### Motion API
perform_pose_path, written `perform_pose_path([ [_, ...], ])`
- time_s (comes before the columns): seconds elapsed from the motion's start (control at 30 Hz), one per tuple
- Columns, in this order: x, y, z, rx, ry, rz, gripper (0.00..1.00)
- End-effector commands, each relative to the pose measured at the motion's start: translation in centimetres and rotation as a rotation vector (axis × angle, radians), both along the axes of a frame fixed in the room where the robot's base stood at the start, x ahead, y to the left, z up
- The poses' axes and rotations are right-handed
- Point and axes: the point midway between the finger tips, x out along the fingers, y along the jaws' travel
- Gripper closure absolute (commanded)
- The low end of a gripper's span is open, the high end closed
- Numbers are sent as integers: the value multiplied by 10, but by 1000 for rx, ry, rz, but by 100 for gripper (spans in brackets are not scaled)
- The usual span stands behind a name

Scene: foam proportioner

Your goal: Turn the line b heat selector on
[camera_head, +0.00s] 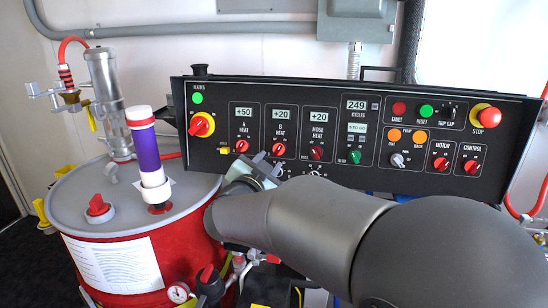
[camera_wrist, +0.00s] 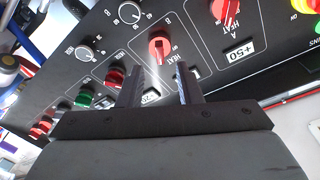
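The line B heat selector (camera_head: 279,149) is a small red rotary knob below the B HEAT label and its +20 display (camera_head: 281,114). In the wrist view the selector (camera_wrist: 161,47) shows upside down, just beyond the gap between my fingertips. I cannot tell its exact setting. My gripper (camera_wrist: 157,78) is open, with one dark finger on each side of the gap and nothing between them. It looks apart from the knob. In the head view my gripper (camera_head: 264,167) is at the panel's lower left, below the selector, partly hidden by my arm.
The red A heat selector (camera_head: 242,145) and the nose heat selector (camera_head: 317,153) flank the B selector closely. White-marked dials (camera_wrist: 129,12) sit below it. A red drum (camera_head: 140,255) with a purple-banded cylinder (camera_head: 145,150) stands left of the black control panel (camera_head: 225,95).

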Motion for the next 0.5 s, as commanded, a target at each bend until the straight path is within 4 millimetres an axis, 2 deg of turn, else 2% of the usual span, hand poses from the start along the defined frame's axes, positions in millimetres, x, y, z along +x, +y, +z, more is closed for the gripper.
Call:
perform_pose_path([
  [0.1, -30, 9, 0, 2, -1, 4, 68],
  [0.3, -73, 20, 0, 2, 0, 4, 68],
  [0.5, -98, 27, 0, 2, 0, 1, 68],
])
